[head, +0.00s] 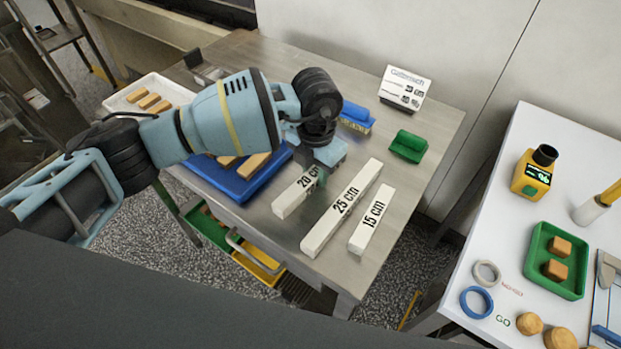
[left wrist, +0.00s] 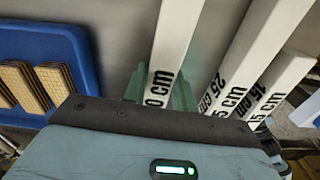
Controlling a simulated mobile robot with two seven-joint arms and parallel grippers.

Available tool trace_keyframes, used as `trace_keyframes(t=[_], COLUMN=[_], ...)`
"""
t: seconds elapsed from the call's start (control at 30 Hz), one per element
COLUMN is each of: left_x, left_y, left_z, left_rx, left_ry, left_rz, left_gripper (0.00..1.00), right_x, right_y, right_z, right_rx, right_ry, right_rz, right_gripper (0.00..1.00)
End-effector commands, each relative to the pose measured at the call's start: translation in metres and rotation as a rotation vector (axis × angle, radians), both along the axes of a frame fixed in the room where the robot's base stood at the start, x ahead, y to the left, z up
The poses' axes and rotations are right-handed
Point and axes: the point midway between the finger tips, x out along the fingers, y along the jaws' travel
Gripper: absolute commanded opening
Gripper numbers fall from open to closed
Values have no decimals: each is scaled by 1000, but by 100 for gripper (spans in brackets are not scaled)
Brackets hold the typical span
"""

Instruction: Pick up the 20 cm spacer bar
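The white 20 cm spacer bar (head: 290,200) lies on the steel table, its label partly covered by my left gripper (head: 319,176). The gripper points down over the bar's far part. In the left wrist view, the bar (left wrist: 176,35) runs between the two greenish fingers of my left gripper (left wrist: 160,88), one finger on each side. The fingers are close to its sides; I cannot tell whether they press on it. The 25 cm bar (head: 343,207) and the 15 cm bar (head: 371,220) lie to its right. My right gripper is not in view.
A blue tray (head: 240,190) with wafers is close left of the bar. A white tray (head: 122,103) stands farther left. A blue brush (head: 357,117), a green object (head: 408,146) and a sign (head: 404,88) are behind. A white table (head: 509,195) stands at right.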

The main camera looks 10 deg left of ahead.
Motion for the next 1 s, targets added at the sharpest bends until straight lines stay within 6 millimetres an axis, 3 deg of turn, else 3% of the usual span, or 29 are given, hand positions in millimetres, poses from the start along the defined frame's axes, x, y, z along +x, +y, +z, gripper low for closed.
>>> trace_keyframes(t=[0.03,0.13,0.47,0.77,1.0], left_x=[0,0,0,1,-41], left_y=[0,0,0,0,13], left_z=[0,0,3,35,40], left_rx=[0,0,0,-1,-1], left_ry=[0,0,-1,-3,-2], left_rz=[0,0,1,-1,-2], left_gripper=[15,2,1,1,1], right_x=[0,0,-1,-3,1], right_y=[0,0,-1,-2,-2], right_z=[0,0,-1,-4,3], right_rx=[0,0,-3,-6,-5], right_ry=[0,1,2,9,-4], right_rz=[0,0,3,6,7], right_gripper=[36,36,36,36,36])
